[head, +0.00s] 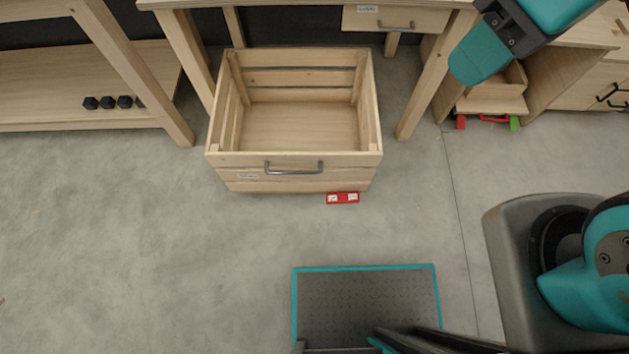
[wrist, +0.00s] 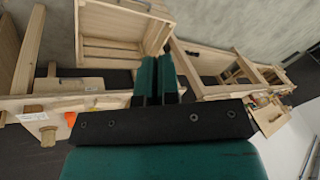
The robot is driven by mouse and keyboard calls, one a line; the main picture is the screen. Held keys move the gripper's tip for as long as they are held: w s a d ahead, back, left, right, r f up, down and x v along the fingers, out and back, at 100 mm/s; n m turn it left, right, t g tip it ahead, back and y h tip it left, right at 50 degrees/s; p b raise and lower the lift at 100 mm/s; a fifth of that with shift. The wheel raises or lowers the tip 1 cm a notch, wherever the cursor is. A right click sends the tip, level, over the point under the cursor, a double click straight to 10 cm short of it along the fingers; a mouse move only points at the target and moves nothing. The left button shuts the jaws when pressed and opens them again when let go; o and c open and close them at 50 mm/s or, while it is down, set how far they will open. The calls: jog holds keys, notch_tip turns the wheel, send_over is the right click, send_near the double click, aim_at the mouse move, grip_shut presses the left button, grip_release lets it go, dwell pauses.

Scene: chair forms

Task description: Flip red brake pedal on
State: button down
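A small red brake pedal (head: 342,198) with two white labels sticks out low at the front of the wooden crate (head: 270,160), right of its middle. Whether it is up or down is too small to tell. A second red piece (head: 493,118) shows low on a wooden unit at the right, between a red and a green end. My gripper (head: 470,62) is at the upper right of the head view, far from the pedal at the crate. In the wrist view my gripper (wrist: 158,70) has its two teal fingers together, with nothing seen between them. The crate's pedal is not seen there.
The crate is open, empty and has a grey handle (head: 293,168). It stands partly under a wooden table (head: 300,3) with legs on both sides. A shelf (head: 70,75) with black dumbbells is at left.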

jog(key=w+a+f+m+h+b, duration=0.15)
jog(key=w+f+b, duration=0.25)
jog(key=f+b, duration=0.6)
jog(key=w+f+m+y+b, duration=0.15)
jog(key=w+f+b, duration=0.35)
jog(key=f, duration=0.9)
jog(key=m+t+h+b, duration=0.3)
jog(key=m+h+b, duration=0.15)
jog(key=b, duration=2.85)
send_over(355, 199)
jog(key=s+a, duration=0.2)
jog(key=s, duration=0.2)
notch_tip(355, 199, down, 54)
jog(key=shift+w+d+f+h, duration=0.1)
jog(key=shift+w+d+h, duration=0.05)
jog(key=shift+d+h, duration=0.1)
jog(key=shift+f, duration=0.1)
jog(key=b+x, duration=0.4)
jog(key=x, duration=0.2)
jog(key=b+x, duration=0.4)
jog(key=x, duration=0.3)
jog(key=shift+s+d, duration=0.2)
jog(key=shift+s, duration=0.05)
jog(key=shift+d+f+b, duration=0.1)
jog(key=shift+f+b, duration=0.35)
jog(key=shift+b, duration=0.15)
